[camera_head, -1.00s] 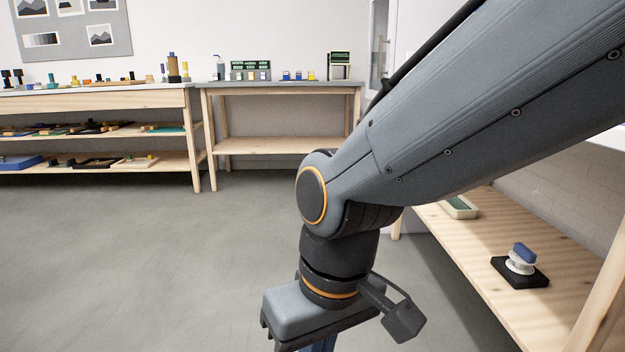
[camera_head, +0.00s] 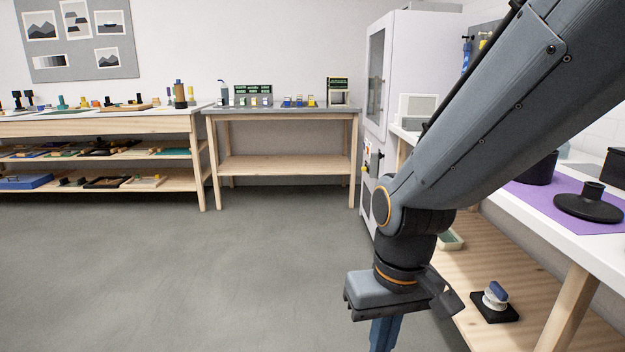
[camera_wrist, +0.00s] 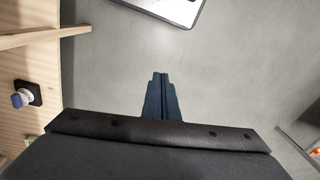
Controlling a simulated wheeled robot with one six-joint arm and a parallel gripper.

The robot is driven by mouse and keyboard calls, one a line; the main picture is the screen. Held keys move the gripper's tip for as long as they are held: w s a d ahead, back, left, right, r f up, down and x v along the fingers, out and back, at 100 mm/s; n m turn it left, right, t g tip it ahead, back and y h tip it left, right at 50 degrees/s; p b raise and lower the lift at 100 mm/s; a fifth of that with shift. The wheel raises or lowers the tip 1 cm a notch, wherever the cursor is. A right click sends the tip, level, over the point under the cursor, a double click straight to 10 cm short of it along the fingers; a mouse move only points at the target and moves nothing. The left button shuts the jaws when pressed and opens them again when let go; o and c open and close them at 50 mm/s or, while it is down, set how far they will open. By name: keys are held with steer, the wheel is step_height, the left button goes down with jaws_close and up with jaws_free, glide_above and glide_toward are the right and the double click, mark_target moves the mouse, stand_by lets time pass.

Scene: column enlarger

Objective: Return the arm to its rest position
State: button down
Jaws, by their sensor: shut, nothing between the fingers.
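My gripper (camera_head: 385,335) hangs below my bent grey arm on the right side of the head view, pointing down over the bare floor. In the wrist view its blue fingers (camera_wrist: 160,88) are together, with nothing between them. Part of the fingers is cut off by the lower edge of the head view.
A wooden bench shelf (camera_head: 465,290) stands close to the right of my gripper, with a black-based white and blue object (camera_head: 494,302) on it. Above it is a white top with a purple mat (camera_head: 545,200). Open floor (camera_head: 200,270) lies left; benches (camera_head: 283,110) stand behind.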

steer(key=s+d+r+m+p, duration=0.2)
steer(key=d+r+p, duration=0.6)
steer(key=r+p, duration=0.3)
steer(key=shift+s+d+h+p, duration=0.15)
steer(key=shift+d+h+p, duration=0.2)
steer(key=shift+p, duration=0.65)
